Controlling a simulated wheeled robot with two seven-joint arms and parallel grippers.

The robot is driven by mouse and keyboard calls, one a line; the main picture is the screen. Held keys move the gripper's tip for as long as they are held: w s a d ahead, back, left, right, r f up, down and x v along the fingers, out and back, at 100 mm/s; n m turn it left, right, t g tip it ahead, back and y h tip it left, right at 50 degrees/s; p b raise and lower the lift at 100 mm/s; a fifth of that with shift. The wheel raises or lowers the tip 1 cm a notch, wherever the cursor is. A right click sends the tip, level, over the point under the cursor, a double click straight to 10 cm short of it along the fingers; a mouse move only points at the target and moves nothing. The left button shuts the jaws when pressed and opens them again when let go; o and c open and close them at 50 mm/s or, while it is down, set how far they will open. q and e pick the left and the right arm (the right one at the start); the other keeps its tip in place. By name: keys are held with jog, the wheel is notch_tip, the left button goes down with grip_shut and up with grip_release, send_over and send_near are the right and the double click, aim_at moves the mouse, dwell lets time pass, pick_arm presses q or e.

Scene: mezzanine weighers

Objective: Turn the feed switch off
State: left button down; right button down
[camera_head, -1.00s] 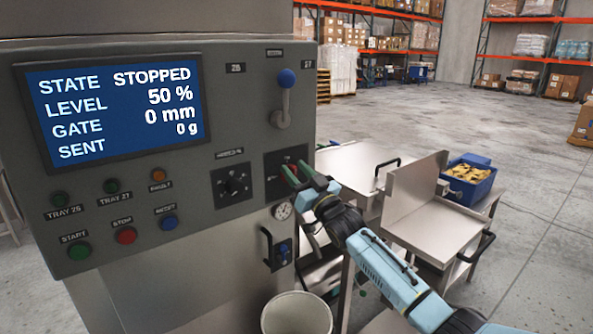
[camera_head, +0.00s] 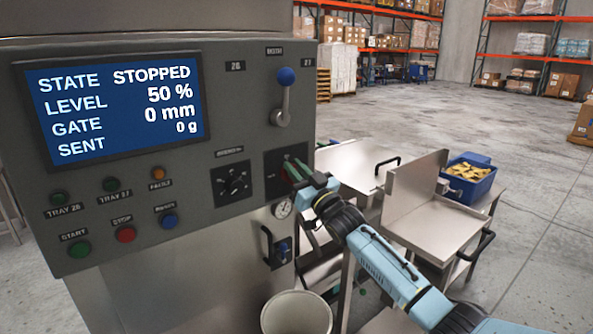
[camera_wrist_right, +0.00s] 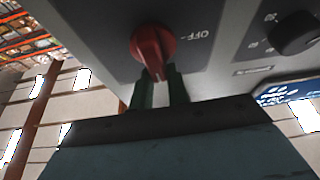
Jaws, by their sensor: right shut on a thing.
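The red feed switch (camera_wrist_right: 153,45) sits on the panel in the right wrist view, with an "OFF" label to the right of it. Its handle points mostly down in that view, not toward the label. My right gripper (camera_head: 293,170) is at the dark switch plate (camera_head: 273,187) in the head view, its fingers covering the knob. In the right wrist view the green fingers (camera_wrist_right: 160,82) are on both sides of the handle's lower end, shut on it. My left gripper is not in view.
The display (camera_head: 115,108) reads STOPPED, 50 %, 0 mm, 0 g. A blue-topped lever (camera_head: 285,95) stands above the switch and a black dial (camera_head: 232,185) is to its left. Steel tables (camera_head: 355,162) and a blue bin (camera_head: 470,187) stand at right. A pale bucket (camera_head: 296,313) is below.

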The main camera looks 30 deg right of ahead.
jog(key=n+g+y, duration=0.1)
jog(key=n, duration=0.3)
jog(key=a+n+g+y, duration=0.1)
jog(key=n+y, duration=0.1)
jog(key=n, duration=0.2)
jog(key=f+n+g+y, duration=0.1)
jog(key=n+y, duration=0.1)
jog(key=n, duration=0.2)
jog(key=shift+a+n, duration=0.15)
jog(key=shift+n, duration=0.25)
jog(key=n, duration=0.1)
jog(key=n+g+p, duration=0.1)
jog(key=n, duration=0.1)
jog(key=n+g+y+p, duration=0.1)
jog(key=n, duration=0.1)
jog(key=shift+s+a+f, duration=0.1)
jog(key=shift+a+f, duration=0.05)
jog(key=shift+f, duration=0.1)
jog(key=shift+f+n+g+p, duration=0.2)
jog(key=shift+n+g+p, duration=0.15)
jog(key=shift+n+p, duration=0.45)
jog(key=shift+f+n+g+p, duration=0.15)
jog(key=shift+n+g+p, duration=0.3)
jog(key=shift+n, duration=0.55)
jog(key=c, duration=1.4)
grip_release()
jog(key=shift+o, duration=0.2)
